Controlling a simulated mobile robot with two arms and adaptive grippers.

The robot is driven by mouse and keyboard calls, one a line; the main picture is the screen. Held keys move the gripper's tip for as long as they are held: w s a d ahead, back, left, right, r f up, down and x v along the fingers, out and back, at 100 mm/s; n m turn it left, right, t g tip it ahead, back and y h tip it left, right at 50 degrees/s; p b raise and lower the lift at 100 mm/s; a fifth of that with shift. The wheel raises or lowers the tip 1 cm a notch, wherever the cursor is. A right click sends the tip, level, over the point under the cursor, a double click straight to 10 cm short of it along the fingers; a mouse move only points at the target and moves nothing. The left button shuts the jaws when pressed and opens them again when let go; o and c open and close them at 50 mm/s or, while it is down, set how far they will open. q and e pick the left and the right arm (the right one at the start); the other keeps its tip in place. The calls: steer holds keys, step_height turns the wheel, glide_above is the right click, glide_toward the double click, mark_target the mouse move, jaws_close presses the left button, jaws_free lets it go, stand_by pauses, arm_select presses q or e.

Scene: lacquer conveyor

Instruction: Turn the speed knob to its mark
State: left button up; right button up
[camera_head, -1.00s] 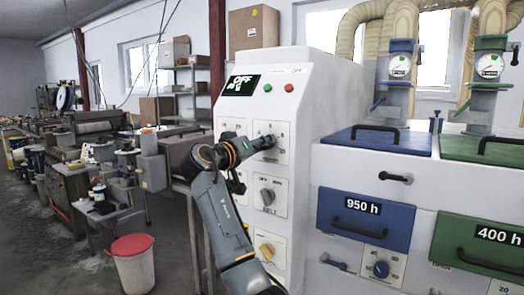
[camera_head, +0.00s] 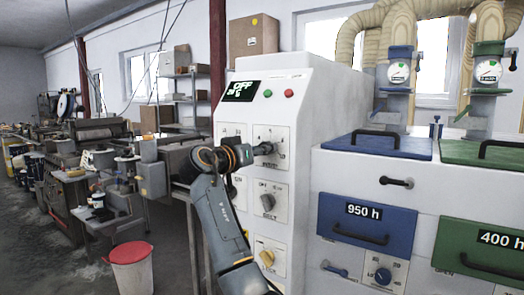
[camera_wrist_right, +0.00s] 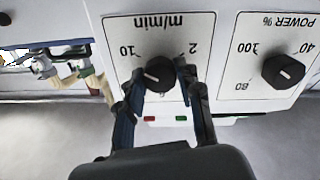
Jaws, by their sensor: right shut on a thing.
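The speed knob (camera_wrist_right: 159,73) is black and sits on a white plate marked "m/min", with 10 and 2 at its sides; the wrist picture is upside down. My right gripper (camera_wrist_right: 161,80) has its fingers on either side of this knob and is shut on it. In the head view my right gripper (camera_head: 262,149) reaches the upper plate of the white control cabinet (camera_head: 330,110) and covers most of the knob. The knob's pointer and its mark are too unclear to read. My left gripper is not in view.
A "POWER %" knob (camera_wrist_right: 283,71) is beside the speed knob. Below are a grey knob (camera_head: 267,202) and a yellow knob (camera_head: 267,257). A red-lidded bin (camera_head: 131,268) stands on the floor at left.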

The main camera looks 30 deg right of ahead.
steer(key=shift+f, duration=0.15)
steer(key=o, duration=1.1)
steer(key=shift+o, duration=0.2)
steer(key=shift+a, duration=0.1)
steer(key=v, duration=1.2)
